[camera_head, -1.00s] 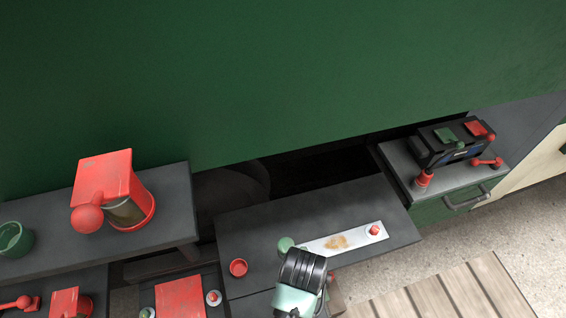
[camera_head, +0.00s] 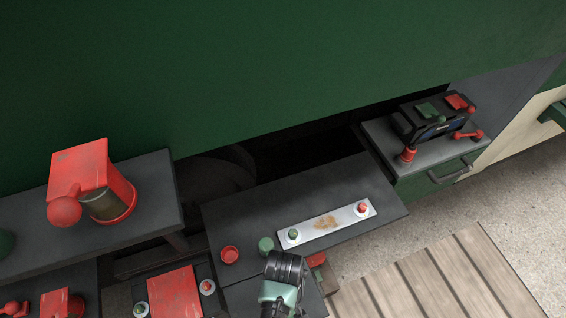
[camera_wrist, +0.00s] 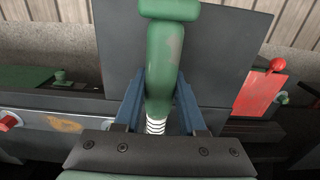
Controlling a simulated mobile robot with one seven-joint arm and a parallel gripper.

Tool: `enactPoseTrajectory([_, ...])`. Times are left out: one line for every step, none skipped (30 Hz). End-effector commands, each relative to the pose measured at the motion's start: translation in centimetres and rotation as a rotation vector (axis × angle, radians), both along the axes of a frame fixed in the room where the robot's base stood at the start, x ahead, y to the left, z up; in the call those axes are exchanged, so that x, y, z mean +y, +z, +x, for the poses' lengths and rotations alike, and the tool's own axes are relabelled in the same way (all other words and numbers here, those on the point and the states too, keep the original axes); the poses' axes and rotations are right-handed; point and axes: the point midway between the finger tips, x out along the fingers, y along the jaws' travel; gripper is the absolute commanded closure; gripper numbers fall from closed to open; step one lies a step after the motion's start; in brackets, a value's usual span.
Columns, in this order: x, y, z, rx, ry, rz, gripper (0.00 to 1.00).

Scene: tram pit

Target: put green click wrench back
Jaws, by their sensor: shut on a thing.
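The green click wrench (camera_wrist: 163,55) is in my gripper (camera_wrist: 159,85), whose blue fingers close on it from both sides. In the wrist view it is a worn green handle with a rounded cross-piece at the top and a white ribbed part between the fingers. In the head view only a green rounded end (camera_head: 266,244) shows beyond my wrist (camera_head: 283,270), over or beside the dark bench top (camera_head: 235,215). It is left of a pale strip (camera_head: 325,224) with a rusty patch and red and green knobs. My fingers are hidden in the head view.
A red cup (camera_head: 229,254) stands on the bench left of the wrench. A red plate (camera_head: 174,292) lies lower left. A large red device (camera_head: 80,168) stands on the left shelf. A black box (camera_head: 433,118) with red and green parts sits on the right cabinet. Slatted boards (camera_head: 420,285) lie lower right.

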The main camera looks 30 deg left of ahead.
Motion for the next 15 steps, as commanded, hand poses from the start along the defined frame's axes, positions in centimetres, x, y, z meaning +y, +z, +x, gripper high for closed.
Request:
enactPoseTrajectory([0.0,-0.7,0.1,0.001,0.000,0.000,1.00])
enactPoseTrajectory([0.0,-0.7,0.1,0.000,0.000,0.000,1.00])
enactPoseTrajectory([0.0,-1.0,0.1,0.000,0.000,0.000,1.00])
enactPoseTrajectory([0.0,-1.2,0.1,0.000,0.000,0.000,1.00])
enactPoseTrajectory([0.0,-1.3,0.0,0.000,0.000,0.000,1.00])
enactPoseTrajectory([0.0,-1.5,0.0,0.000,0.000,0.000,1.00])
enactPoseTrajectory([0.0,-1.5,0.0,-0.001,0.000,0.001,1.00])
enactPoseTrajectory([0.0,-1.6,0.0,-0.001,0.000,0.001,1.00])
enactPoseTrajectory([0.0,-1.6,0.1,-0.002,0.000,0.001,1.00])
enactPoseTrajectory([0.0,-1.6,0.1,-0.002,0.000,0.001,1.00])
enactPoseTrajectory([0.0,-1.6,0.1,-0.001,0.000,0.000,1.00])
enactPoseTrajectory([0.0,-1.6,0.1,-0.001,0.000,0.000,1.00])
enactPoseTrajectory([0.0,-1.6,0.1,-0.001,0.000,0.000,1.00])
enactPoseTrajectory([0.0,-1.6,0.0,-0.001,0.000,0.000,1.00])
enactPoseTrajectory([0.0,-1.7,0.0,-0.001,0.000,0.001,1.00])
